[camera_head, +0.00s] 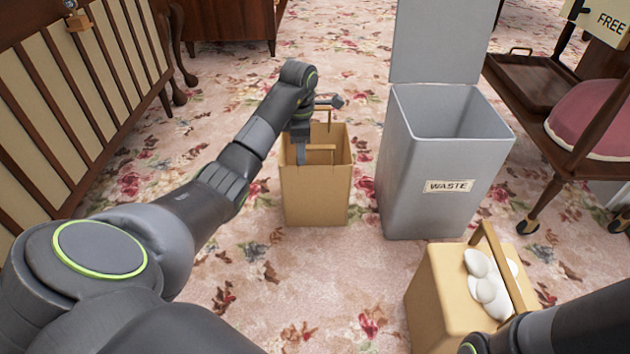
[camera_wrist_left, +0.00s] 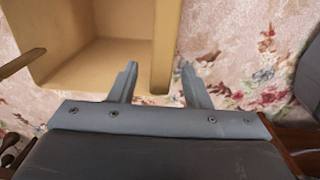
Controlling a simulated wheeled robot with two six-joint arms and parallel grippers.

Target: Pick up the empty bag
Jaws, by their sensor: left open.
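The empty bag (camera_head: 315,195) is tan, open-topped and upright on the carpet, with two handles and nothing visible inside. My left gripper (camera_head: 303,153) is over its opening in the head view. One finger is on the inner side and the other on the outer side; contact cannot be told. My right arm enters at the lower right, its gripper out of view.
A grey bin (camera_head: 430,170) labelled WASTE, lid raised, stands just right of the empty bag. A second tan bag (camera_head: 437,290) holding white rounded items is at the lower right. A wooden cart (camera_head: 530,85) is at the right. Slatted wooden furniture (camera_head: 60,110) is at the left.

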